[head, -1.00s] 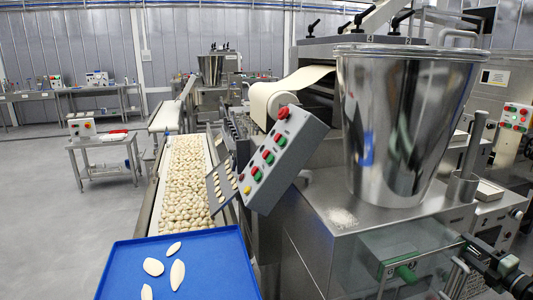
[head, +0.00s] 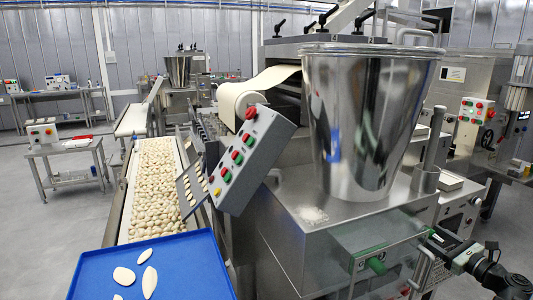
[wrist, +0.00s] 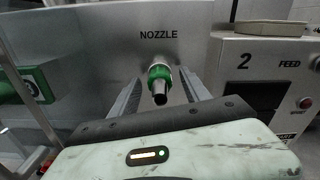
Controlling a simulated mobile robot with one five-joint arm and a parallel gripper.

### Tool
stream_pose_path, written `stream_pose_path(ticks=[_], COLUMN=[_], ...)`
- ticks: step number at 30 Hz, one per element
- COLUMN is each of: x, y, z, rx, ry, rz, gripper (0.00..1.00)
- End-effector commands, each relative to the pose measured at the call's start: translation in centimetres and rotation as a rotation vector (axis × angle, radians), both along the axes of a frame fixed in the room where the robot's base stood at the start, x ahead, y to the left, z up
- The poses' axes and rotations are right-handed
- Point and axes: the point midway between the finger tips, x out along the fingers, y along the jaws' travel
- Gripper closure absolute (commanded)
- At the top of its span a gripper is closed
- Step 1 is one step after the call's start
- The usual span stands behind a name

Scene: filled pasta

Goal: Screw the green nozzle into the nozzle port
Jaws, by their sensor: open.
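The green nozzle (wrist: 160,78), a green collar with a metallic tip, points toward the camera in the wrist view. It stands out from a grey metal panel just below the printed word NOZZLE. The nozzle port is hidden behind it, so I cannot tell how deeply it is seated. My gripper (wrist: 159,93) is open, with one ribbed finger to each side of the nozzle and a visible gap on both sides. In the head view my gripper (head: 432,243) is at the right end of the filling machine; the nozzle is not distinguishable there.
A second green fitting (wrist: 38,85) sits left of the fingers. A panel marked 2 FEED (wrist: 268,80) is close on the right. In the head view, the steel hopper (head: 365,120), control box (head: 250,160) and blue tray (head: 150,270) stand left of my arm.

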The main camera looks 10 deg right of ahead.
Motion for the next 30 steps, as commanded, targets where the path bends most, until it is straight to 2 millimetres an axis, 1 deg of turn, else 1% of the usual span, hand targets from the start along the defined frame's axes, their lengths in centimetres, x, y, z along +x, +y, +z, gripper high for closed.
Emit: stream_pose_path(ticks=[1,3,6,11,13,14,24,27,30], x=[0.0,0.0,0.0,0.0,0.0,0.0,0.0,0.0,0.0], y=[0.0,0.0,0.0,0.0,0.0,0.0,0.0,0.0,0.0], z=[0.0,0.0,0.0,0.0,0.0,0.0,0.0,0.0,0.0], rx=[-0.09,-0.213,-0.326,-0.364,-0.415,-0.46,-1.134,-1.272,-1.325], ry=[-0.023,-0.053,-0.082,-0.091,-0.104,-0.115,-0.284,-0.318,-0.332], rz=[0.0,0.0,0.0,0.0,0.0,0.0,0.0,0.0,0.0], gripper=[0.45,0.45,0.45,0.45,0.45,0.45,0.45,0.45,0.45])
